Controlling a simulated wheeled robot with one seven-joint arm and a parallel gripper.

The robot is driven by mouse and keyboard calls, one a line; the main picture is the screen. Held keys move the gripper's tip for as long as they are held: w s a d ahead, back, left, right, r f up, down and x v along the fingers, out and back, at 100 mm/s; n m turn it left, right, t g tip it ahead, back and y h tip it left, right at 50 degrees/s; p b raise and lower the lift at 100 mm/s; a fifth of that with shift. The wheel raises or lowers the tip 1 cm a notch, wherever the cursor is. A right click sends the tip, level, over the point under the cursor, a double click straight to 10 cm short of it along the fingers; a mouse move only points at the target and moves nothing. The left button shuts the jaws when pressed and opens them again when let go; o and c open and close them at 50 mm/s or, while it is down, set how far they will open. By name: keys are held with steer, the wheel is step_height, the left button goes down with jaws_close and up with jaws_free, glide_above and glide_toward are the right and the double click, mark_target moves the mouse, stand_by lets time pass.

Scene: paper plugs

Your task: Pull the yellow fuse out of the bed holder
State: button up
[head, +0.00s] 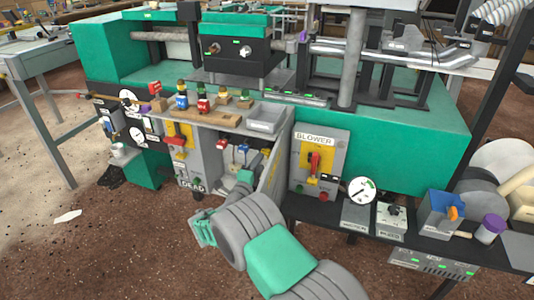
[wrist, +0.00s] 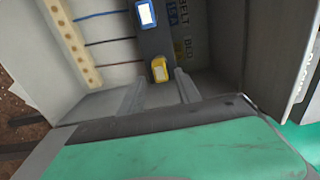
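The yellow fuse (wrist: 160,70) sits in the lower part of a dark grey holder (wrist: 155,45) on the panel, in the wrist view. A blue fuse (wrist: 146,14) is above it in the same strip. My gripper (wrist: 161,80) is open, its two grey fingers apart, with the tips just below and to either side of the yellow fuse. I cannot tell whether they touch it. In the head view my gripper (head: 246,172) reaches into the open grey cabinet (head: 273,165), and the arm hides the yellow fuse there.
A pale terminal strip (wrist: 72,42) with several wires is at left in the wrist view. The cabinet's side wall (wrist: 302,55) stands close at right. In the head view, a grey tray (head: 265,119) and several coloured fuses stand on the shelf above; the blower panel (head: 318,160) is right.

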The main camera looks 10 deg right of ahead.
mark_target(267, 152)
steer(key=b+x, duration=0.3)
steer(key=x, duration=0.1)
stand_by(0.5)
steer(key=shift+c, duration=0.2)
jaws_close()
stand_by(0.6)
stand_by(0.5)
stand_by(0.4)
